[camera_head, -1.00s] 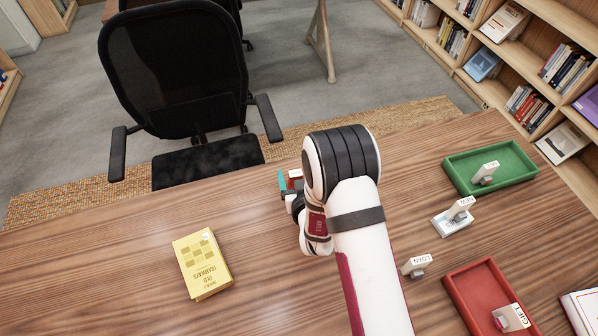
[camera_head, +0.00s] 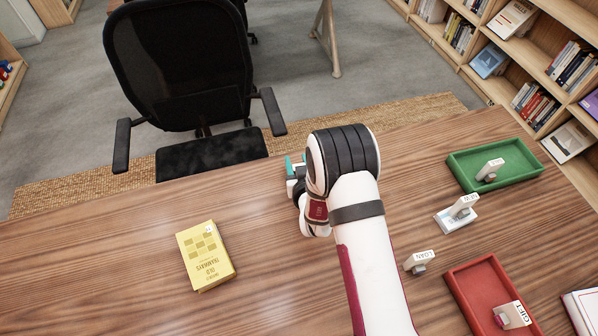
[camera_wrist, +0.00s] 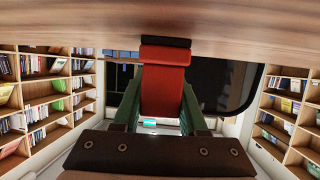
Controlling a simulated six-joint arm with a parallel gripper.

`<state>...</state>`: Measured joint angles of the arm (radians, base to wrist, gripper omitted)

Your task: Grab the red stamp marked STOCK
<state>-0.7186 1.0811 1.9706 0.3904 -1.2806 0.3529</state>
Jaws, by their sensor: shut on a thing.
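A red stamp (camera_wrist: 165,90) with a dark end sits between the two green fingers of my gripper (camera_wrist: 160,98) in the wrist view. The fingers are shut on it, and its dark end faces the wooden tabletop. I cannot tell whether it touches the wood. No STOCK lettering is readable. In the head view my gripper (camera_head: 296,166) is near the far edge of the table (camera_head: 120,250), with teal fingertips showing past my wrist. My arm hides most of the stamp there.
A yellow book (camera_head: 205,256) lies to the left. On the right are a green tray (camera_head: 455,168) holding a stamp, a stamp on a pale pad (camera_head: 462,208), a LOAN stamp (camera_head: 420,258) and a red tray (camera_head: 470,290) with a GIFT stamp (camera_head: 512,314). An office chair (camera_head: 180,70) stands beyond.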

